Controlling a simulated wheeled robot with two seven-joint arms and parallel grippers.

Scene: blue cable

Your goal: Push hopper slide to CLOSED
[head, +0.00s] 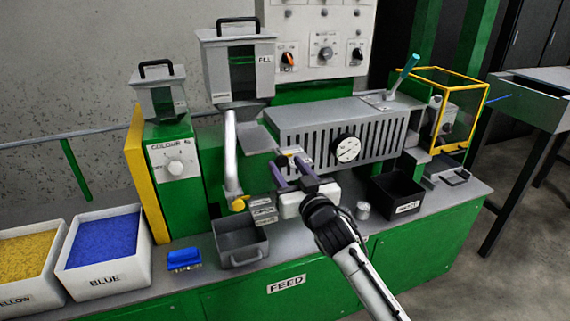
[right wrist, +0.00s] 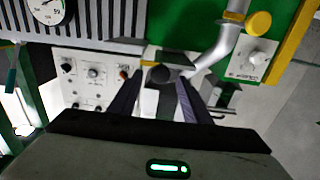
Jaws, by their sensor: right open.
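The clear-fronted hopper (head: 238,70) marked FILL stands on the green machine, with a grey plate (head: 258,137) low at its right. I cannot tell surely which part is the slide or where it is set. My right gripper (head: 292,170) is open in front of the machine, right of the bent pipe (head: 231,155). In the right wrist view, a dark rounded piece (right wrist: 161,75) with a yellow strip shows between my open fingers (right wrist: 158,100). I cannot tell whether they touch it. My left gripper is out of view.
A grey tray (head: 241,246), a blue brush-like item (head: 184,260) and a black bin (head: 396,194) stand on the bench. White bins of yellow (head: 28,256) and blue pellets (head: 103,240) are at left. The slotted grey barrel cover (head: 330,125) carries a gauge (head: 347,149).

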